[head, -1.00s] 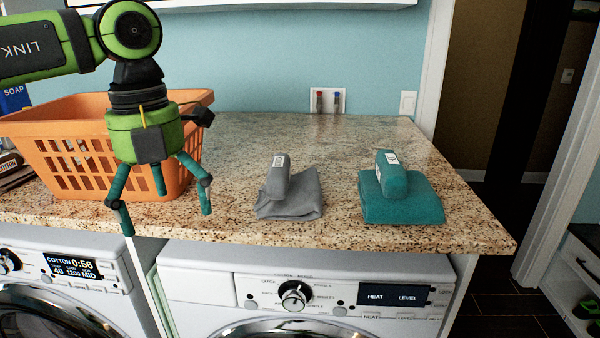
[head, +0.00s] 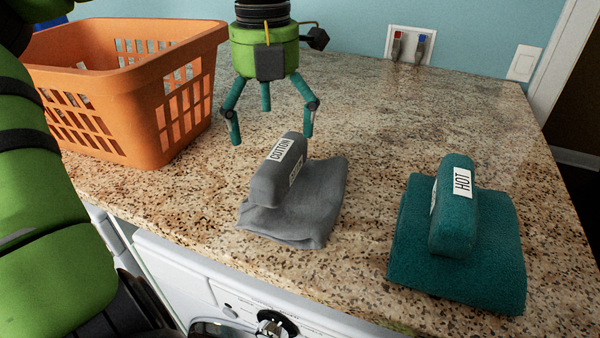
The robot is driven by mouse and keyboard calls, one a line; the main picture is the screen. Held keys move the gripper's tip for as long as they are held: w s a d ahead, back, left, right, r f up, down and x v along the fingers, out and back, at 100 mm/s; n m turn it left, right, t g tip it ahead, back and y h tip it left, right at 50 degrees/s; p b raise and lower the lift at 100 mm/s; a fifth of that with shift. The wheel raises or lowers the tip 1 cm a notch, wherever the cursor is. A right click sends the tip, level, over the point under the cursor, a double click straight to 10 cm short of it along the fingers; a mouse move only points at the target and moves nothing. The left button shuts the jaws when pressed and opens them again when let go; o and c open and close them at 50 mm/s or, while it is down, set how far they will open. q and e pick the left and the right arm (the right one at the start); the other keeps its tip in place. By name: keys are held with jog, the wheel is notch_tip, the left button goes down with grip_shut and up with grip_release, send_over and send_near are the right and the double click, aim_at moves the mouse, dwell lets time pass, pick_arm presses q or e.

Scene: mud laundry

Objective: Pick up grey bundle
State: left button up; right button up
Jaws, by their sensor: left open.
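The grey bundle (head: 315,198) lies on the granite counter in the middle of the head view. It is a folded grey cloth with a raised grey block on top, which bears a white label reading COTTON. My left gripper (head: 268,138) hangs with its teal fingers pointing down, just behind and a little left of the bundle's block. Its fingers are spread and hold nothing. I cannot tell exactly how high the fingertips are above the counter. My right gripper is out of the view.
A teal bundle (head: 410,245) with a HOT label lies to the right. An orange laundry basket (head: 150,105) stands at the left. The counter (head: 420,125) is clear behind the bundles. A washing machine (head: 180,265) is below the front edge. Wall taps (head: 409,45) are at the back.

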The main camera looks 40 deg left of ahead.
aim_at(274, 148)
pick_arm(q)
jog(key=shift+s+d+f+p, duration=0.1)
jog(key=shift+s+f+p, duration=0.15)
jog(key=shift+f+p, duration=0.6)
jog(key=f, duration=0.2)
jog(key=shift+w+f, duration=0.25)
jog(key=shift+f, duration=0.15)
jog(key=shift+w+f, duration=0.15)
jog(key=shift+f, duration=0.15)
jog(key=c, duration=1.6)
jog(key=shift+c, duration=0.9)
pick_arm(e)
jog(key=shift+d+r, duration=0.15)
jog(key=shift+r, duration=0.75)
